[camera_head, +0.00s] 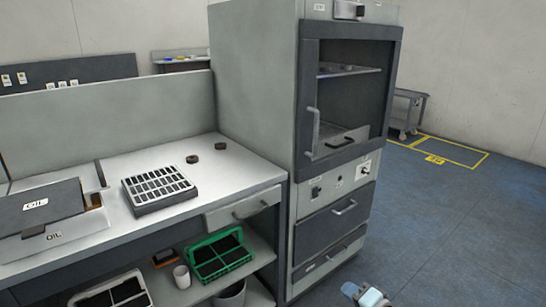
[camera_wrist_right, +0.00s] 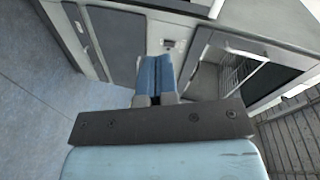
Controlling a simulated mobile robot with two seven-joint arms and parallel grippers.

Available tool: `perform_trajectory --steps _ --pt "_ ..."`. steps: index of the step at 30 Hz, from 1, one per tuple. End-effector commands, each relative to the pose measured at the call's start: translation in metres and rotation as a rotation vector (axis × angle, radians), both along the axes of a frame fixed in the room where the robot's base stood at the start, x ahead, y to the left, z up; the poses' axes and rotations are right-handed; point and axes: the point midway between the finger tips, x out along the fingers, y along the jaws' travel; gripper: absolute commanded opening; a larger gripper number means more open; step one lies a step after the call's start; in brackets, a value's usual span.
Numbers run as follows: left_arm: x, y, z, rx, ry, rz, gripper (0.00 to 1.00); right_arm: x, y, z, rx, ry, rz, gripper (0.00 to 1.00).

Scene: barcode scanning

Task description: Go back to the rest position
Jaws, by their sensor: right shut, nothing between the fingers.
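My right gripper (camera_head: 368,296) shows at the bottom edge of the head view, over the blue floor to the right of the grey cabinet. In the right wrist view its two blue fingers (camera_wrist_right: 155,78) lie together, shut with nothing between them. The cabinet front stands beyond the fingers, and they appear apart from it. My left gripper is in neither view.
The tall grey cabinet (camera_head: 250,75) has an open-fronted chamber and drawers. The workbench (camera_head: 235,165) to its left bears a slotted rack (camera_head: 158,187) and an OIL box (camera_head: 45,215). A green crate (camera_head: 217,254) is on the lower shelf. Blue floor (camera_head: 450,230) at right is clear.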

Motion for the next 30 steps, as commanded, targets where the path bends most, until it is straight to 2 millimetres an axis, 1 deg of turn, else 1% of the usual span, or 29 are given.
perform_trajectory --steps 1,5,6,7,11,14,17,19,21,24,30 --pt "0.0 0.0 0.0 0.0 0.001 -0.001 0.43 0.001 -0.021 -0.003 -0.039 0.0 -0.008 0.0" --pt "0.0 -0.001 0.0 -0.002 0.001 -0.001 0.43 0.001 -0.066 -0.006 -0.123 0.0 -0.024 0.0" --pt "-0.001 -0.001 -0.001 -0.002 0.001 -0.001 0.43 -0.011 -0.062 -0.014 -0.156 -0.003 -0.009 0.0" --pt "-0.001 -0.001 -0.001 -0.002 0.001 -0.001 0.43 -0.021 -0.059 -0.019 -0.189 -0.012 0.005 0.0" --pt "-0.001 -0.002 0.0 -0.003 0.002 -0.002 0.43 -0.058 -0.056 -0.035 -0.348 -0.053 0.057 0.0" --pt "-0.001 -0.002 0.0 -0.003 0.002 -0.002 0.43 -0.091 -0.055 -0.047 -0.484 -0.089 0.104 0.0" --pt "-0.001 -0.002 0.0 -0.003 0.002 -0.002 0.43 -0.129 -0.055 -0.058 -0.642 -0.13 0.163 0.0" --pt "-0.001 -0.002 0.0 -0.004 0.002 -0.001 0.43 -0.159 -0.056 -0.064 -0.77 -0.165 0.212 0.0" --pt "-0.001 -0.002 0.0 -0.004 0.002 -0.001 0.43 -0.188 -0.058 -0.068 -0.9 -0.201 0.263 0.0" --pt "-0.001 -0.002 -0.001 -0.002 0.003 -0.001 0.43 -0.223 -0.063 -0.069 -1.064 -0.244 0.331 0.0" --pt "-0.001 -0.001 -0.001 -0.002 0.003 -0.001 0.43 -0.276 -0.072 -0.065 -1.325 -0.312 0.449 0.0"
